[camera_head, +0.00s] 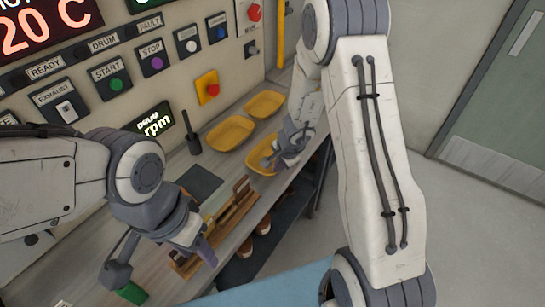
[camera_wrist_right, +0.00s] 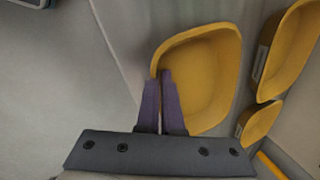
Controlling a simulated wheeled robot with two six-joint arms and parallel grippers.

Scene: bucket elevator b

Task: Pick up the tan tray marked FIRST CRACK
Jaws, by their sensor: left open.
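A yellow-tan tray (camera_head: 257,152) lies at the front of the grey shelf, partly hidden by my right gripper (camera_head: 275,158). In the right wrist view the tray (camera_wrist_right: 208,75) shows its hollow inside, and the purple fingers of my right gripper (camera_wrist_right: 158,80) are close together at its left rim, one on each side. They look shut on the rim. No FIRST CRACK marking is readable. I cannot tell whether the tray touches the shelf. My left gripper (camera_head: 197,246) is open and empty by the wooden rack, away from the trays.
Two similar trays (camera_head: 231,133) (camera_head: 265,105) stand further back on the shelf (camera_head: 226,104). A wooden rack (camera_head: 236,214) and a dark upright handle (camera_head: 192,140) are on it too. The button panel (camera_head: 150,55) rises behind. Open floor lies right.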

